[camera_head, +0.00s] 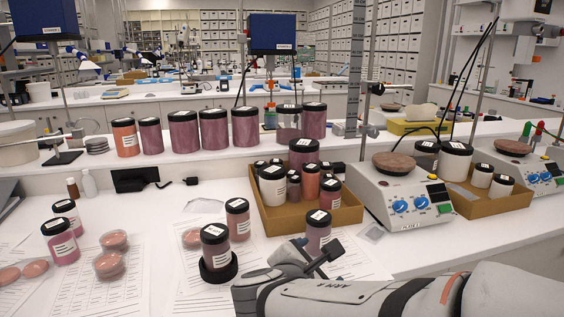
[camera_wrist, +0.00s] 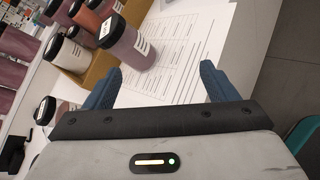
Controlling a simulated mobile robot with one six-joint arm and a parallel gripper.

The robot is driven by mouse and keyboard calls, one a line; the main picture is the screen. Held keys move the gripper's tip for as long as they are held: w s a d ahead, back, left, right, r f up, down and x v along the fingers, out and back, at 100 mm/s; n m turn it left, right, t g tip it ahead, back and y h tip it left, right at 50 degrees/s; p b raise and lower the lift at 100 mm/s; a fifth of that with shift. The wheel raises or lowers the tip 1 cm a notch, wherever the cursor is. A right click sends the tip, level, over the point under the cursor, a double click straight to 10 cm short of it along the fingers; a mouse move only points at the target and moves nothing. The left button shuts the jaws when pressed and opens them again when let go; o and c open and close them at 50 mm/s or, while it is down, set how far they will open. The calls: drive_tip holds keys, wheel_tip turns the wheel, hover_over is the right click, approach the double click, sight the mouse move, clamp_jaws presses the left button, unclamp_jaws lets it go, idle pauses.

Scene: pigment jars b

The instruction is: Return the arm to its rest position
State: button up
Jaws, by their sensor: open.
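My arm reaches in from the lower right of the head view, over the front of the white bench. My gripper (camera_head: 316,252) is open, and its blue fingers also show in the wrist view (camera_wrist: 162,74) with nothing between them. A purple jar with a black lid (camera_head: 318,233) stands just behind the gripper. It also shows beyond the fingers in the wrist view (camera_wrist: 130,52), apart from them. Part of the bench front is hidden behind my arm.
A cardboard tray (camera_head: 345,214) full of jars stands behind the gripper, beside a hotplate stirrer (camera_head: 405,200). A dark jar (camera_head: 217,248) sits on a round black base to the left. Printed sheets (camera_head: 120,290) cover the front left. The bench edge (camera_wrist: 245,50) is near the gripper.

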drive_tip(key=s+d+m+g+p, duration=0.5)
drive_tip(key=s+d+m+g, duration=0.1)
drive_tip(key=d+m, duration=0.45)
drive_tip(key=s+r+m+g+y+p, duration=0.3)
drive_tip(key=s+m+y+p, duration=0.2)
drive_tip(key=m, duration=0.8)
drive_tip(key=shift+s+a+r+m+y, duration=0.3)
drive_tip(key=shift+s+a+m+y, duration=0.05)
drive_tip(key=shift+s+y, duration=0.2)
